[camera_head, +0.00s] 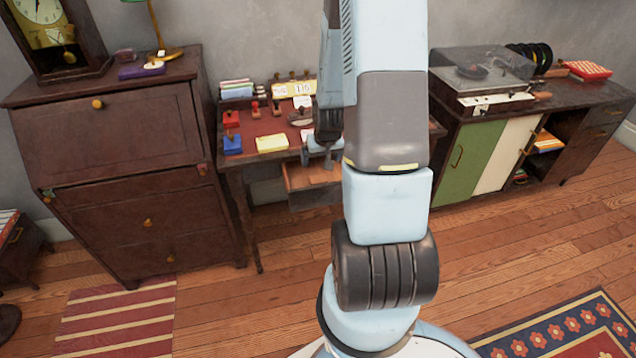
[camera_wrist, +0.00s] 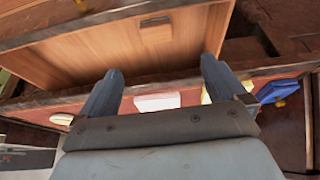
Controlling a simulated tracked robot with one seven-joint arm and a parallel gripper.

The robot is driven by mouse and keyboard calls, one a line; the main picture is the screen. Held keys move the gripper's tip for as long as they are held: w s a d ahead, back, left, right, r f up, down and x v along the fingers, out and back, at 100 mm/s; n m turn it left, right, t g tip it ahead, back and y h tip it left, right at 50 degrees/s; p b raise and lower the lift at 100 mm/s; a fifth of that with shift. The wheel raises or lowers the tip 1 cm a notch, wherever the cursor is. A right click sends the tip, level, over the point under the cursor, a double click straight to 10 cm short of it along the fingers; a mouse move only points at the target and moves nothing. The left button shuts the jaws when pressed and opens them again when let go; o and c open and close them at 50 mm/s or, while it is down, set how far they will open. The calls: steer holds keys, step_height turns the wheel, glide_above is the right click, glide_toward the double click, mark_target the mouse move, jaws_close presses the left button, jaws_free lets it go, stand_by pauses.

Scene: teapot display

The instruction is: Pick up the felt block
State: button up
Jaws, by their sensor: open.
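A small brown block (camera_wrist: 156,32), which may be the felt block, lies on the wooden floor of the open drawer (camera_wrist: 85,55) in the wrist view. Its material is too small to tell. The drawer also shows under the writing desk in the head view (camera_head: 310,198). My gripper (camera_wrist: 162,72) is open and empty, its two fingers spread and pointing toward the drawer, with the block apart from them and between their lines. In the head view my gripper (camera_head: 322,158) is above the drawer, partly hidden by my arm.
The desk top bears a red pad (camera_head: 231,118), a blue pad (camera_head: 232,144), yellow notes (camera_head: 271,143) and several stamps. A dark bureau (camera_head: 115,130) stands left and a record-player cabinet (camera_head: 470,160) right. The wooden floor (camera_head: 510,240) is mostly clear.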

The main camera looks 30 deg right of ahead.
steer(key=f, duration=0.1)
glide_above(318, 178)
steer(key=s+a, duration=0.1)
steer(key=s, duration=0.2)
step_height(318, 178, down, 7)
steer(key=shift+a+f, duration=0.1)
steer(key=shift+f, duration=0.1)
steer(key=shift+d+x, duration=0.15)
steer(key=shift+x, duration=1.25)
steer(key=shift+d+x, duration=0.1)
steer(key=shift+x, duration=1.3)
steer(key=shift+w+r, duration=0.1)
steer(key=shift+w, duration=0.05)
